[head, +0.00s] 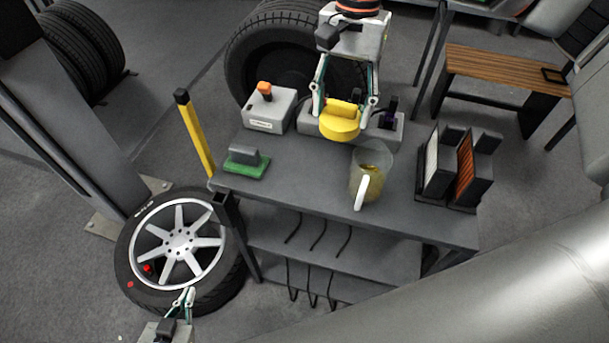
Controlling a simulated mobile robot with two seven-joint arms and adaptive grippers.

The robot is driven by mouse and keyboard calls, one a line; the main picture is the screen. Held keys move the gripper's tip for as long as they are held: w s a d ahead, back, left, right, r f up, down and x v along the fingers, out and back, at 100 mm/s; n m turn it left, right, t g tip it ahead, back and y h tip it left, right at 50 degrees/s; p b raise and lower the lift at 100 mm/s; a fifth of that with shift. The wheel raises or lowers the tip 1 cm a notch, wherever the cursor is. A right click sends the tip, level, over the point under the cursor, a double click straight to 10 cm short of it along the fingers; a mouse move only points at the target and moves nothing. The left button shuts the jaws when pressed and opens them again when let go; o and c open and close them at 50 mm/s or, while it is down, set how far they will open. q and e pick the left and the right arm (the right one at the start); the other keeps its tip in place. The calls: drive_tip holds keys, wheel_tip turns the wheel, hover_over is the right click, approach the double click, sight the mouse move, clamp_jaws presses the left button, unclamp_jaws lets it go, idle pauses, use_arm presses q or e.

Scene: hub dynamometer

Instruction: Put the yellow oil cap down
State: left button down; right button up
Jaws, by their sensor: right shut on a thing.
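The yellow oil cap (340,126) shows at the back of the grey workbench, a round disc with a raised grip bar on top. My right gripper (343,100) points down with its two fingers on either side of the cap's grip and is shut on it. The cap overlaps a grey holder block (391,128) in the picture; I cannot tell whether it touches it. My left gripper (185,293) is at the bottom left, in front of the wheel and away from the cap; its finger gap is too small to read.
On the bench (305,170) stand a clear jug (371,180) with yellow liquid, a control box (270,110) with an orange knob, a green-based block (246,161) and dark bins (466,170). A yellow post (196,135) rises at the left edge. The bench middle is clear.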

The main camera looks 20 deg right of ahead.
drive_tip(key=a+r+m+t+b, duration=0.2)
drive_tip(key=a+r+m, duration=0.35)
drive_tip(key=m, duration=1.15)
drive_tip(key=f, duration=0.7)
drive_tip(key=a+f, duration=0.1)
drive_tip(key=f, duration=0.5)
drive_tip(key=f+b, duration=0.1)
drive_tip(key=f, duration=0.6)
drive_tip(key=shift+w+a+f, duration=0.3)
drive_tip(key=shift+w+f, duration=0.05)
drive_tip(key=shift+f, duration=0.2)
drive_tip(key=o, duration=1.1)
